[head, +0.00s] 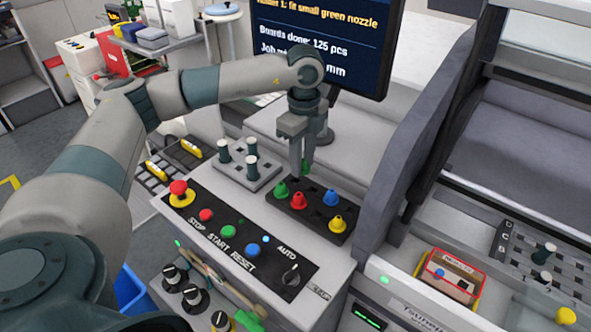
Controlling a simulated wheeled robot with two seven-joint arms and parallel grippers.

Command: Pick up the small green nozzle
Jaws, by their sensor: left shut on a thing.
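My left gripper (301,170) reaches down from above and is shut on a small green nozzle (307,167), which shows only partly between and beside the fingers. It is just above the back edge of a black nozzle tray (306,218). In the tray stand a green nozzle (281,190), a red nozzle (298,201), a blue nozzle (331,198) and a yellow nozzle (337,224). I cannot tell whether the held nozzle is fully clear of the tray. My right gripper is not in view.
A grey block with dark pegs (248,176) stands left of the tray. A button panel (238,240) with a red emergency stop (179,190) lies in front. A monitor (325,45) stands behind. A dark machine side wall (405,140) rises to the right.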

